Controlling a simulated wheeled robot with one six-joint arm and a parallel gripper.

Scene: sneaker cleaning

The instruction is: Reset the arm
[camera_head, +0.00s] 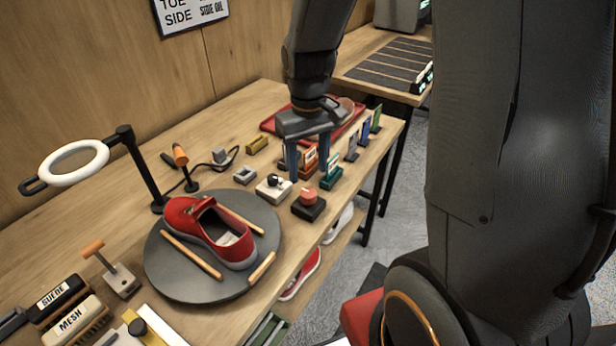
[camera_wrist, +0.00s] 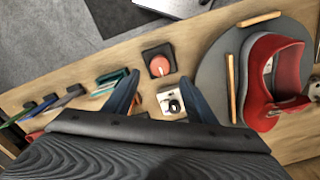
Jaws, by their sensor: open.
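My gripper (camera_head: 308,160) hangs over the right part of the workbench, pointing down, its two blue fingers apart. In the wrist view my gripper (camera_wrist: 165,100) is open, with nothing held between the fingers. A white block with a dark knob (camera_head: 273,187) sits below and between the fingers in the wrist view (camera_wrist: 171,102). A red button on a dark base (camera_head: 309,203) stands beside it, nearer the bench's front edge. A red shoe (camera_head: 210,232) rests on the round grey turntable (camera_head: 190,288) to the left.
Small coloured holders (camera_head: 331,175) and upright cards (camera_head: 365,132) stand near the gripper. A red tray (camera_head: 350,122) lies behind it. A ring lamp (camera_head: 75,163) rises at left. Brushes marked SUEDE and MESH (camera_head: 72,318) lie front left. Shoes (camera_head: 301,275) sit on a lower shelf.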

